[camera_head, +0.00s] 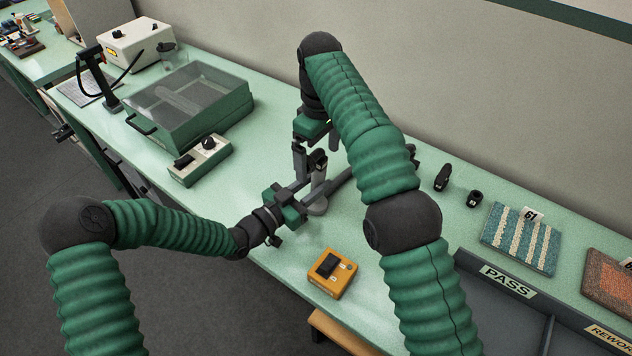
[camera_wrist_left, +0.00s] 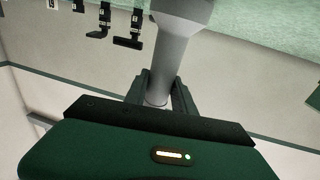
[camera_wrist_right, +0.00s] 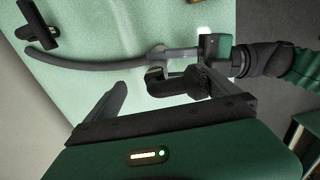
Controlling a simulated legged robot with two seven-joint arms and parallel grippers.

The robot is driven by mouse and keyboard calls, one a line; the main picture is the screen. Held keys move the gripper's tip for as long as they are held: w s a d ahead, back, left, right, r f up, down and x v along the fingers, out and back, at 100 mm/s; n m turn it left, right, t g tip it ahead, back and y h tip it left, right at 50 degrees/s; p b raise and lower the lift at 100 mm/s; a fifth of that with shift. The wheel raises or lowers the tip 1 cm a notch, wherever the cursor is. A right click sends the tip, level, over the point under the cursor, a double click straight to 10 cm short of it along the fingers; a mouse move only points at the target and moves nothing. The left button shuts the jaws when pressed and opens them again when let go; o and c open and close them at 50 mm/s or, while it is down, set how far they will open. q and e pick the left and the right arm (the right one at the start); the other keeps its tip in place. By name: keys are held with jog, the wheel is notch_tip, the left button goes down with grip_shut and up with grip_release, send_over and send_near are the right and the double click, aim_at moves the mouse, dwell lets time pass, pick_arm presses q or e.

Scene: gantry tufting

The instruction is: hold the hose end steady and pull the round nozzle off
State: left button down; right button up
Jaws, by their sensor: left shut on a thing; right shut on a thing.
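My left gripper (camera_head: 290,206) is shut on a pale grey tube, the hose end (camera_wrist_left: 172,65), which flares wider away from the fingers. The hose end also shows in the right wrist view (camera_wrist_right: 182,53), with the dark hose (camera_wrist_right: 80,65) curving away left. My right gripper (camera_head: 309,165) reaches down from above, close beside the left one. In the right wrist view a black rounded piece, apparently the round nozzle (camera_wrist_right: 185,84), lies between its fingers and it is shut on it. Whether the nozzle still touches the hose end is hidden.
A yellow box with a black switch (camera_head: 332,274) sits near the front edge. Two loose black fittings (camera_head: 443,178) (camera_head: 475,198) lie right of the arms. A green lidded case (camera_head: 190,105) and a control box (camera_head: 200,160) stand left. A dark PASS tray (camera_head: 480,290) is at right.

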pick_arm(q)
jog(key=shift+s+a+f, duration=0.15)
jog(key=shift+a, duration=0.1)
pick_arm(e)
jog(key=shift+f, duration=1.3)
jog(key=shift+s+a, duration=0.1)
jog(key=shift+s+a+r, duration=0.1)
jog(key=shift+s+a, duration=0.25)
jog(key=shift+s, duration=0.05)
pick_arm(q)
jog(key=shift+f, duration=0.1)
